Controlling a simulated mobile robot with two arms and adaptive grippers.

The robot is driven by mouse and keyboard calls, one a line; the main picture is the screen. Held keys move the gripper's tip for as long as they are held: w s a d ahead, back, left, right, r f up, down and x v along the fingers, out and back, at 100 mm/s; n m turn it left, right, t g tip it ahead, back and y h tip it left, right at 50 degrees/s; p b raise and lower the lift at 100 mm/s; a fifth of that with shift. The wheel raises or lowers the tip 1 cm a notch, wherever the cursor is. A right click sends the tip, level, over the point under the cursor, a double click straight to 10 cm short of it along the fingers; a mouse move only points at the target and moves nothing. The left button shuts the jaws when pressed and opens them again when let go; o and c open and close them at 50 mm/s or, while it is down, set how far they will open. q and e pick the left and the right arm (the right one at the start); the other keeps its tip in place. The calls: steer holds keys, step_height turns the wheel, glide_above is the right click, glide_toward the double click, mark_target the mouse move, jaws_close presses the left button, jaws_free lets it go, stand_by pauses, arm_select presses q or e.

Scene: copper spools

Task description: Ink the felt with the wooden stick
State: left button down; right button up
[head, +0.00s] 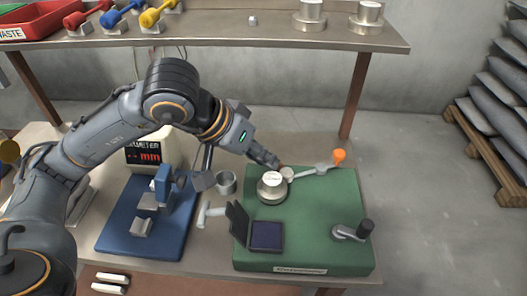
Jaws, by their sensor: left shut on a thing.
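My left gripper (271,161) is shut over the far left part of the green mat (315,256). The thing in its jaws is mostly hidden. A small pale round piece (287,173) shows beside the fingertips; I cannot tell whether it is part of the wooden stick. No wooden stick is clearly visible elsewhere. An open ink pad (266,236) with a dark blue face lies at the mat's near left, its black lid (238,223) raised. A metal cylinder (271,191) with a white, red-marked top stands just below the gripper. My right gripper is out of view.
A lever with an orange knob (339,156) and a black-knobbed crank (365,229) stand on the mat. A metal cup (226,183), a blue measuring fixture (115,236) and a display reading mm (146,153) are to the left. A shelf (225,33) runs behind.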

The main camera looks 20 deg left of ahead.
arm_select(q)
steer(key=shift+s+d+f, duration=0.15)
steer(key=shift+s, duration=0.15)
steer(key=shift+b, duration=0.45)
steer(key=shift+w+a+b, duration=0.2)
steer(key=shift+w+b, duration=0.25)
steer(key=shift+w, duration=0.25)
steer(key=shift+w+a, duration=0.1)
steer(key=shift+w, duration=0.7)
steer(key=shift+w+a+b, duration=0.2)
steer(key=shift+w+b, duration=0.1)
steer(key=shift+w, duration=0.05)
steer(key=shift+r, duration=0.2)
step_height(320, 180, up, 6)
steer(key=p, duration=0.3)
